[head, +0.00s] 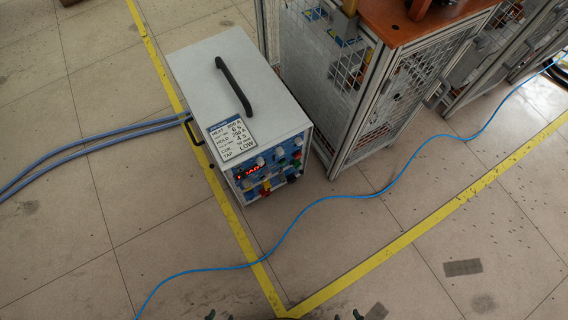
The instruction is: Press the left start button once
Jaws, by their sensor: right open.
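The induction heater (205,80) is a light grey box with a black top handle (234,86), standing on the floor left of centre. Its blue front panel (268,176) carries a lit red display (247,173) and several small coloured knobs and buttons. They are too small to tell which is the left start button. Only dark tips of my left gripper (221,317) and right gripper (347,316) show at the bottom edge, well apart from the panel. The right gripper is open; the left one's opening is unclear.

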